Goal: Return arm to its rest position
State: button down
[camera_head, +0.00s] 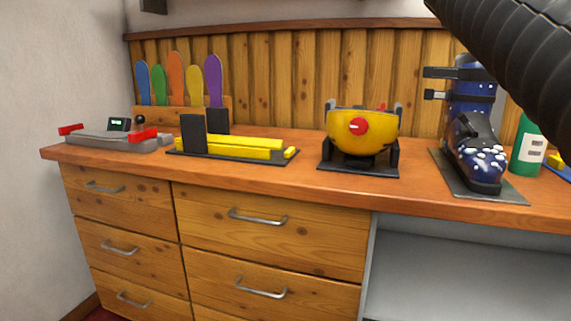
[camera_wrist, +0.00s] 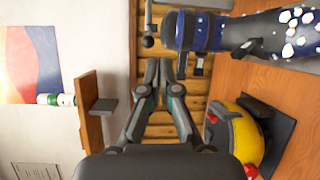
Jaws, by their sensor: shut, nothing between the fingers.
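My gripper (camera_wrist: 158,68) shows in the wrist view with its two fingers close together and nothing between them. It points toward the wooden plank wall (camera_wrist: 142,45) behind the bench. In the head view my dark ribbed arm crosses the upper right corner, and the gripper is out of that picture. In the wrist view, which is turned sideways, a blue ski boot (camera_wrist: 240,35) lies to the right of the fingertips and a yellow device (camera_wrist: 238,135) lies to the lower right. The gripper appears apart from both.
The bench top (camera_head: 240,172) holds a grey device with red ends (camera_head: 110,140), yellow bars on a black base (camera_head: 235,148), the yellow device (camera_head: 362,130), the ski boot (camera_head: 475,130) and a green bottle (camera_head: 528,145). Colourful boards (camera_head: 176,80) stand behind. Drawers (camera_head: 270,240) lie below.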

jog(key=a+f+m+g+y, duration=0.2)
jog(key=a+f+m+y, duration=0.1)
jog(key=f, duration=0.9)
jog(key=a+f+m+g+y, duration=0.1)
jog(key=a+f+m+y, duration=0.2)
jog(key=f, duration=0.9)
jog(key=s+a+f+m+g+y, duration=0.2)
jog(key=s+a+f, duration=0.4)
jog(key=s+f, duration=0.5)
jog(key=s+a+f+m+g+y, duration=0.2)
jog(key=s+a+f, duration=0.4)
jog(key=s+f, duration=0.4)
jog(key=shift+s+f+m+y, duration=0.45)
jog(key=shift+f+y, duration=0.45)
jog(key=shift+f, duration=1.45)
jog(key=shift+w, duration=0.1)
